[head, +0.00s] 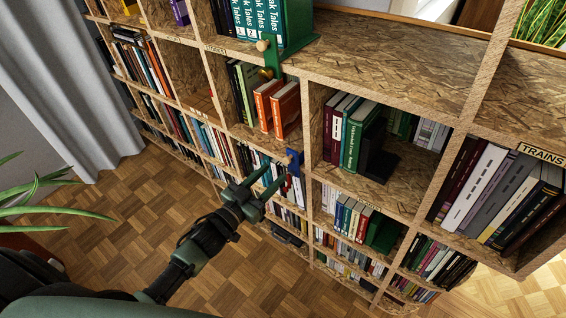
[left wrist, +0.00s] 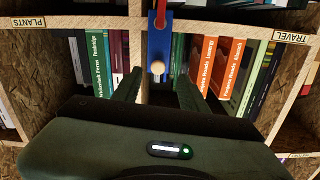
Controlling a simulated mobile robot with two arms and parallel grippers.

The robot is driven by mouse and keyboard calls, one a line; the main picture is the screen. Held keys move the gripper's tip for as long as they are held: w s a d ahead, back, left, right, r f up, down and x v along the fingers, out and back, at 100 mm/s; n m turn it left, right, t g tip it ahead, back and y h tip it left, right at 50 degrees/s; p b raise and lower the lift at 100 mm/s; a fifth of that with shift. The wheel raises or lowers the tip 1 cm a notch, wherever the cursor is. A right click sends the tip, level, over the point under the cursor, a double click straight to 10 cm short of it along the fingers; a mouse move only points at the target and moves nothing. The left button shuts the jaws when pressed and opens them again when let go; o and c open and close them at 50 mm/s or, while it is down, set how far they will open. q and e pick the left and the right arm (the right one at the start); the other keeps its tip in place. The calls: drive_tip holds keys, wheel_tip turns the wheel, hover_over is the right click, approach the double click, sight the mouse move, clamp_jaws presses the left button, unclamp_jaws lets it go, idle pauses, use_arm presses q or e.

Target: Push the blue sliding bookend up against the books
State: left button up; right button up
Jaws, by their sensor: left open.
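The blue sliding bookend (head: 294,160) sits at the front of the shelf edge, close to an upright. In the left wrist view its blue front plate (left wrist: 158,42) is upright, with a round pale knob below it and a red part above. My left gripper (head: 277,172) is open just in front of the shelf, beside and slightly below the bookend. In the wrist view its two fingers (left wrist: 158,90) point at the shelf on either side of the knob's line. Contact cannot be told. My right gripper is not in view.
Orange books (head: 269,106) stand on the shelf left of the upright; green and dark red books (head: 338,130) stand right of it. A green bookend (head: 272,55) hangs over the shelf above. Uprights and shelf edges surround the gripper.

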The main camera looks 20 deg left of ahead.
sight(286, 162)
use_arm(q)
drive_tip(key=x, duration=0.5)
drive_tip(key=shift+d+r, duration=0.15)
drive_tip(key=shift+d, duration=0.1)
drive_tip(key=shift+w+d, duration=0.1)
drive_tip(key=shift+w, duration=0.35)
clamp_jaws()
idle(0.8)
